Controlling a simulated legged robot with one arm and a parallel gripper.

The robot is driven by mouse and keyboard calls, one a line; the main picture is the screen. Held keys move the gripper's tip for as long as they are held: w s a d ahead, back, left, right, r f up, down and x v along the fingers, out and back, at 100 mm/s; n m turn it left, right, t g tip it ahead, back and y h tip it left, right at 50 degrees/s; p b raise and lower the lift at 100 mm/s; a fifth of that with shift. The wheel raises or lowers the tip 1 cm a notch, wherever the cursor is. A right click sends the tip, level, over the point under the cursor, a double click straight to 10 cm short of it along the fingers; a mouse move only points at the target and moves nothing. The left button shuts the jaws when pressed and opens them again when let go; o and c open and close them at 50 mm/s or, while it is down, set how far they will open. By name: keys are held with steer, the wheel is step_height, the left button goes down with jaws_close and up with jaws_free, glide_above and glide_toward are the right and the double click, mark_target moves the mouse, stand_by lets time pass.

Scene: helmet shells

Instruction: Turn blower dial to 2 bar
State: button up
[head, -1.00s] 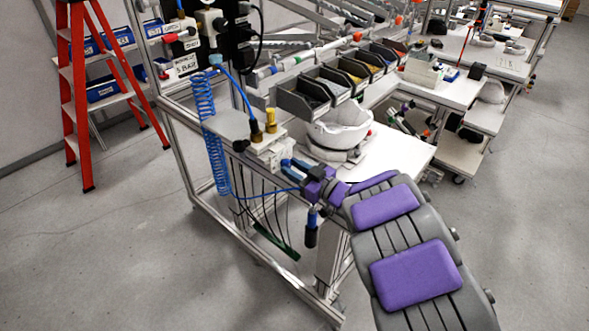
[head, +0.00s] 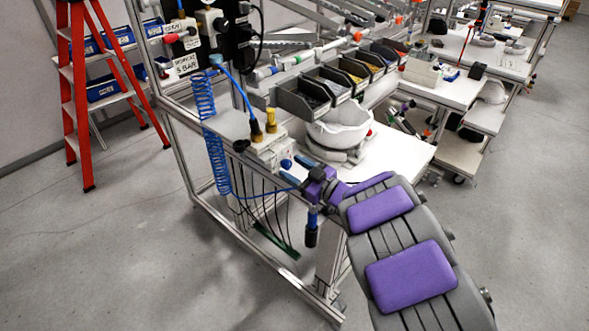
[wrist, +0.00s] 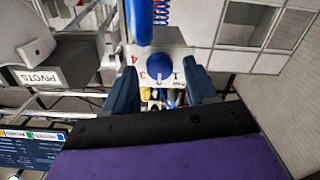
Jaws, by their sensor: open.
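The blower dial is a round blue knob on a white panel, seen close up in the wrist view (wrist: 160,76) and small in the head view (head: 286,163).
The dial sits on a white block (head: 268,150) with yellow-topped fittings (head: 271,120). A coiled blue hose (head: 208,125) hangs to its left. Grey bins (head: 303,97) and a white helmet shell (head: 340,125) stand behind. A red ladder (head: 85,90) is far left.

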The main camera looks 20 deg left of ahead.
steer(key=p+v, duration=0.2)
steer(key=v, duration=1.5)
steer(key=shift+p, duration=0.3)
steer(key=shift+f, duration=0.15)
